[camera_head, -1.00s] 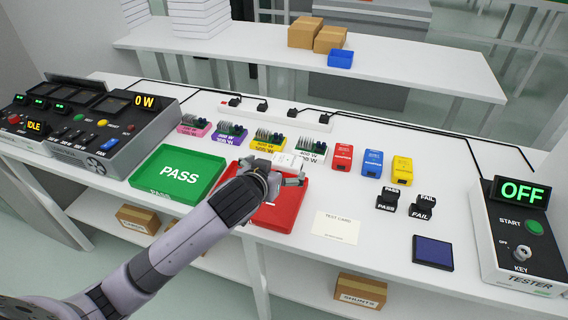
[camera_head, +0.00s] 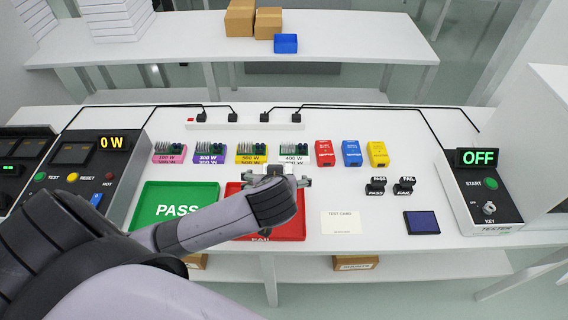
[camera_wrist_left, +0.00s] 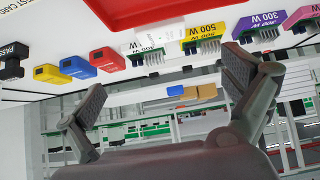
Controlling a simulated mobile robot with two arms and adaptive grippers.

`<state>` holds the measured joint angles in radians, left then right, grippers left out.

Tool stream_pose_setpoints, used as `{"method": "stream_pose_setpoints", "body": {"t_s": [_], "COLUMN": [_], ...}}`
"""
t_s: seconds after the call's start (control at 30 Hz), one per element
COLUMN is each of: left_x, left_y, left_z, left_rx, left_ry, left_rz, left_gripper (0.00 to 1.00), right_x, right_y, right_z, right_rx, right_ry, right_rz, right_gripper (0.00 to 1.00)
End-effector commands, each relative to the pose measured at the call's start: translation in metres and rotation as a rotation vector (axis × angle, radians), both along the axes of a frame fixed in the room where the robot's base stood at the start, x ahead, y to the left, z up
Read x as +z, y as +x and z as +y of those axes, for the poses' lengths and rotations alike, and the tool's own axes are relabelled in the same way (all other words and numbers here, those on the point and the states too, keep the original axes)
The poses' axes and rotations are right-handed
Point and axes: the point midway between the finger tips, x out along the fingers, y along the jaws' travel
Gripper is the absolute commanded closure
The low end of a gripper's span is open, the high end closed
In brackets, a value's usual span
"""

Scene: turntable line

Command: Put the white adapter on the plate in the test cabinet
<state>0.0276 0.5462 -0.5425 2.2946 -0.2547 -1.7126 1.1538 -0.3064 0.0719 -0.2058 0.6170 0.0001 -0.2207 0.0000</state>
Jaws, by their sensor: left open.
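A white block (camera_wrist_left: 160,31), likely the white adapter, lies beside the white 400 W unit in the left wrist view. In the head view it is almost wholly hidden behind my left gripper (camera_head: 276,182). That gripper is open above the back part of the red FAIL tray, its fingers spread left and right. Nothing shows between its fingers (camera_wrist_left: 165,80) in the left wrist view. The white test cabinet (camera_head: 540,140) stands at the right edge, cut off by the frame. The plate inside it is not visible. My right gripper is not in view.
Red (camera_head: 325,153), blue (camera_head: 352,153) and yellow (camera_head: 378,154) adapters stand right of the 400 W unit (camera_head: 293,158). The green PASS tray (camera_head: 150,210) and red tray (camera_head: 295,228) are in front. Stamps (camera_head: 376,187), a test card (camera_head: 341,222) and the tester (camera_head: 480,195) are right.

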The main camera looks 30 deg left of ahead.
Motion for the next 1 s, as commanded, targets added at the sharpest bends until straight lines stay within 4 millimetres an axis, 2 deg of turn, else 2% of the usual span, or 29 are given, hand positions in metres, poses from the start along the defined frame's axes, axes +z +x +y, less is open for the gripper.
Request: {"method": "stream_pose_setpoints", "body": {"t_s": [0.1, 0.27, 0.5, 0.7, 1.0], "left_x": [-0.017, -0.042, -0.071, -0.078, -0.105], "left_y": [0.015, 0.037, 0.061, 0.069, 0.090], "left_z": [0.011, 0.025, 0.038, 0.043, 0.060], "left_rx": [0.001, 0.002, -0.001, -0.002, -0.001], "left_ry": [0.006, 0.005, 0.002, 0.002, 0.002], "left_rz": [0.002, 0.001, 0.000, -0.001, 0.000], "left_gripper": [0.02, 0.02, 0.02, 0.02, 0.02], "right_x": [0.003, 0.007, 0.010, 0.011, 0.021], "right_y": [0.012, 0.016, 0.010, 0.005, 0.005], "right_z": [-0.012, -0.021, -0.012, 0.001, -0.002], "right_rx": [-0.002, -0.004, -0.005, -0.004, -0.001], "right_ry": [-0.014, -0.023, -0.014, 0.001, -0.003], "right_rz": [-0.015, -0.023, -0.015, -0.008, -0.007], "right_gripper": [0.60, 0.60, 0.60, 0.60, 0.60]}}
